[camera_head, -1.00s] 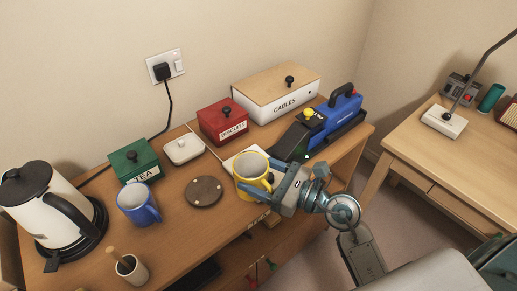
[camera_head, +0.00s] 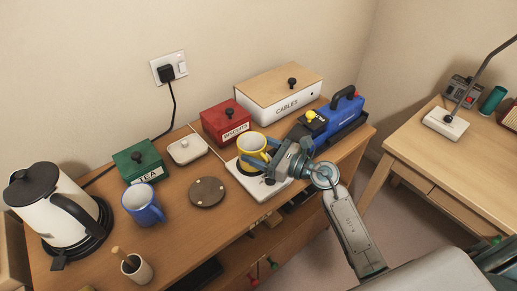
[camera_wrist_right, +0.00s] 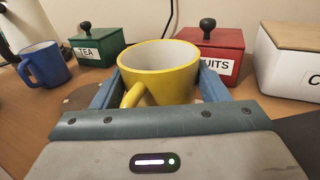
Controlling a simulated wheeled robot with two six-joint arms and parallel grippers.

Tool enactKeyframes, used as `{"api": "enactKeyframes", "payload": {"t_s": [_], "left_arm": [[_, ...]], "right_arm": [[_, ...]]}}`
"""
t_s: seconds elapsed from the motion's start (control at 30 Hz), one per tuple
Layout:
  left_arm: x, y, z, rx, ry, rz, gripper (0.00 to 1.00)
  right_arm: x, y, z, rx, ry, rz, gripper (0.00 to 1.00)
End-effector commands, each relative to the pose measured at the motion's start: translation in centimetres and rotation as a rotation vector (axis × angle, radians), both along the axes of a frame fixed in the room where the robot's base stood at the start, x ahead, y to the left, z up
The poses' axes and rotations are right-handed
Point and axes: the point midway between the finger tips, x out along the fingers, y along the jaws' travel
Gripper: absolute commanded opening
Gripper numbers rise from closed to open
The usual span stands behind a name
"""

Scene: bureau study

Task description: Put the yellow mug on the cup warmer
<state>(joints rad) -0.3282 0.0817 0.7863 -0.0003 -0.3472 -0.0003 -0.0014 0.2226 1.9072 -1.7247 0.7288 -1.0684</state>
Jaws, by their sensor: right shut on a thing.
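The yellow mug (camera_head: 250,144) is upright and white inside. My right gripper (camera_head: 262,155) is shut on it. In the right wrist view the mug (camera_wrist_right: 160,75) sits between the two fingers, its handle towards the wrist. The cup warmer (camera_head: 270,189) is a white square base with a dark round plate, on the desk below and in front of the mug. The mug appears raised above it, and the gripper hides part of the warmer. My left gripper is not in view.
A blue machine (camera_head: 338,119) stands close on the right.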

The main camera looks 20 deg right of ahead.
Motion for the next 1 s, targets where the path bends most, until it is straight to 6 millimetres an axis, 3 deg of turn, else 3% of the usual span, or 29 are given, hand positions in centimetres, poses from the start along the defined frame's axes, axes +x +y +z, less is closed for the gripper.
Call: {"api": "enactKeyframes", "payload": {"t_s": [0.37,0.4,0.5,0.93,1.0], "left_arm": [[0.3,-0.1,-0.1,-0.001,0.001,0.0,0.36],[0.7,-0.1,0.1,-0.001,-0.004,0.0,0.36],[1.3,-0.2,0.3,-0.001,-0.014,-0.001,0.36],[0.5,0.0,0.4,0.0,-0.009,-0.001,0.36],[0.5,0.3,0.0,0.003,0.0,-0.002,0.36]], "right_arm": [[0.0,0.0,-0.2,0.001,-0.001,0.0,0.36],[0.0,0.0,-0.2,0.001,-0.001,0.0,0.7],[0.0,0.0,-0.2,0.001,-0.001,0.0,0.89],[0.0,0.0,0.2,0.001,-0.001,0.0,0.89],[-0.8,-0.7,-0.3,-0.003,0.002,-0.001,0.89]]}}
